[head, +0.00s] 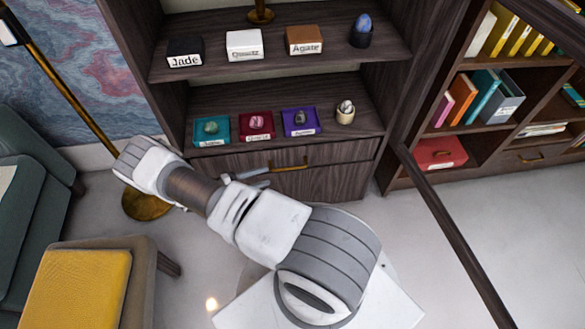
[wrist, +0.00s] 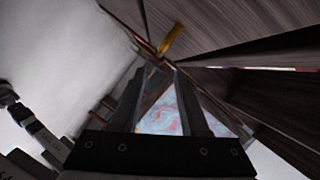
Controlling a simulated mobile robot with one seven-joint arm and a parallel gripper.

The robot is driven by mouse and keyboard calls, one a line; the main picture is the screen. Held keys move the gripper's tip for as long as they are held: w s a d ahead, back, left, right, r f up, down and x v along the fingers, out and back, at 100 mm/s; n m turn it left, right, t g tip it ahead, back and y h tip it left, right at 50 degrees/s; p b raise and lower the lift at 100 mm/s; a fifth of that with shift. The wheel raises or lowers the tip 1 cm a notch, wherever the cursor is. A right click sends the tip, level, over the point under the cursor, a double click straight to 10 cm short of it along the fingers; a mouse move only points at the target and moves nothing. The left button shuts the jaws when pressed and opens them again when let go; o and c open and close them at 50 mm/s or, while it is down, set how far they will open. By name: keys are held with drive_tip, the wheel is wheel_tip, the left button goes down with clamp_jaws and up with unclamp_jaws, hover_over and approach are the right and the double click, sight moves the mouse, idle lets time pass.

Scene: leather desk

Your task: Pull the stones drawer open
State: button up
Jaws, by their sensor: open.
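The wooden drawer (head: 335,153) sits under the lower shelf of the dark cabinet in the head view. Its front looks flush with the cabinet, and no label on it can be read. Its brass handle (head: 290,168) also shows in the wrist view (wrist: 173,40), just beyond the fingertips. My gripper (head: 268,172) reaches to the handle's left end in the head view. In the wrist view my gripper (wrist: 157,68) has its two fingers apart with nothing held between them. I cannot tell whether a finger touches the handle.
Stones in teal, red and purple trays (head: 257,125) stand on the lower shelf. Labelled boxes (head: 244,44) stand above. A bookcase (head: 480,110) is at right, a brass lamp pole (head: 75,95) and green chair (head: 35,190) at left. Pale floor is open before the cabinet's right side.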

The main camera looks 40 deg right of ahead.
sight(293, 168)
drive_tip(key=b+x, duration=0.1)
drive_tip(key=x, duration=1.1)
drive_tip(key=shift+w, duration=0.1)
drive_tip(key=shift+c, duration=0.2)
clamp_jaws()
idle(0.8)
